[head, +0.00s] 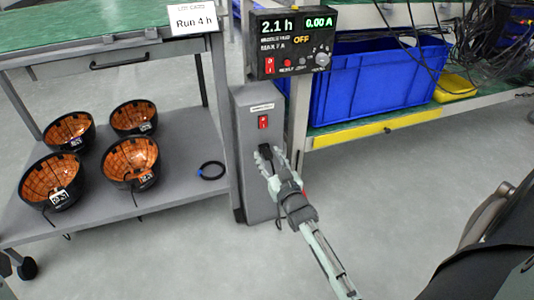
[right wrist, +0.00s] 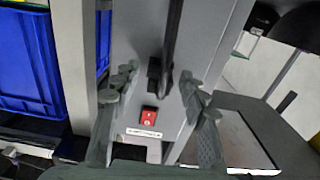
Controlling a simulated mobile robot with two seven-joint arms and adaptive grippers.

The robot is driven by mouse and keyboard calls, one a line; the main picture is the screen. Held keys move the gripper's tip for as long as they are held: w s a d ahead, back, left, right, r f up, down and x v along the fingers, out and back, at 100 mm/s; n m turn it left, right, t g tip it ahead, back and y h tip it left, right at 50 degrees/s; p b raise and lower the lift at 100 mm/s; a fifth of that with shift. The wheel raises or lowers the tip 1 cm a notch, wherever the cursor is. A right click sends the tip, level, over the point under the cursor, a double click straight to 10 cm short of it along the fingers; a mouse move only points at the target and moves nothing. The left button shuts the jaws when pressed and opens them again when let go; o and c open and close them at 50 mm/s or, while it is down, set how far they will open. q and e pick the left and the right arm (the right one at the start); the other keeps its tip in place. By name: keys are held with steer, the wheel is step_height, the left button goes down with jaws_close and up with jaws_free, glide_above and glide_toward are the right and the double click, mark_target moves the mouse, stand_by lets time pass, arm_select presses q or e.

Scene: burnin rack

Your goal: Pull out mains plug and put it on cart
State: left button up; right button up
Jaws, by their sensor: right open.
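The black mains plug (head: 265,152) sits in the front of a grey upright box (head: 258,109), below a red switch. In the right wrist view the plug (right wrist: 155,72) shows with its black cable running to the top edge. My right gripper (head: 270,170) is at the plug. Its fingers (right wrist: 158,85) are open, one on each side of the plug, with visible gaps. The grey cart (head: 183,190) stands left of the box. My left gripper is not in view.
The shelf near the loop is bare. A control panel (head: 292,42) reads 2.1 h, 0.00 A, OFF. A blue crate (head: 375,85) is at right.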

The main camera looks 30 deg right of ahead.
mark_target(271, 161)
steer(key=shift+c, duration=0.5)
jaws_close()
steer(key=shift+p+v, duration=1.15)
steer(key=shift+v, duration=0.6)
steer(key=shift+p+v, duration=0.65)
steer(key=shift+v, duration=0.6)
